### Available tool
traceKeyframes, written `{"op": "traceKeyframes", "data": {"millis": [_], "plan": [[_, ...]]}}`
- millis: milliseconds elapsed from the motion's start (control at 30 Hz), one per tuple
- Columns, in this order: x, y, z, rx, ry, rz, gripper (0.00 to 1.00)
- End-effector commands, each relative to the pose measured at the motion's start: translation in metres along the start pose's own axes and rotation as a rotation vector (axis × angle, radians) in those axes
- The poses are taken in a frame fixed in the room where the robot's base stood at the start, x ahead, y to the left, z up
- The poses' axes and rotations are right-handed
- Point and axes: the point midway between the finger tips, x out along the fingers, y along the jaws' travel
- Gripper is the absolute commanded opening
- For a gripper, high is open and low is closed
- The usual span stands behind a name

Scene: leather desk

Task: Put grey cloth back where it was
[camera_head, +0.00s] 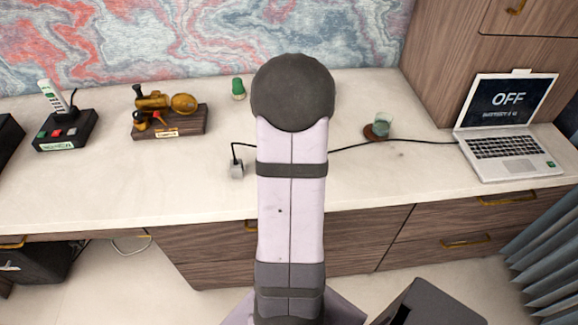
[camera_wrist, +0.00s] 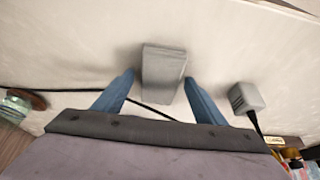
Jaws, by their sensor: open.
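A grey, folded, block-like piece (camera_wrist: 163,70), which looks like the grey cloth, lies on the pale desk top in the wrist view. My gripper (camera_wrist: 159,77) is open, its blue fingers on either side of the piece's near part. Gaps show between each finger and the piece, and I cannot tell how high the fingers are above the desk. In the head view my arm hides both the gripper and the grey piece.
A charger block (camera_head: 236,169) sits beside my arm, its cable passing behind to the laptop (camera_head: 508,128). A glass (camera_head: 383,125) stands on a brown coaster. A wooden stand (camera_head: 170,130), a black box (camera_head: 66,131) and a green object (camera_head: 238,88) are left. The front-left desk is clear.

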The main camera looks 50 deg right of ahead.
Motion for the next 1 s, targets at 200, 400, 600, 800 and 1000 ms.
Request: {"op": "traceKeyframes", "data": {"millis": [200, 400, 600, 800, 1000], "plan": [[-0.006, 0.0, -0.002, 0.0, 0.001, 0.0, 0.65], [-0.03, 0.0, -0.003, 0.0, 0.005, 0.0, 0.65], [-0.063, 0.0, -0.003, 0.0, 0.005, 0.0, 0.65], [-0.094, 0.0, -0.002, 0.0, 0.004, 0.001, 0.65], [-0.115, 0.0, -0.002, 0.0, 0.002, 0.0, 0.65]]}}
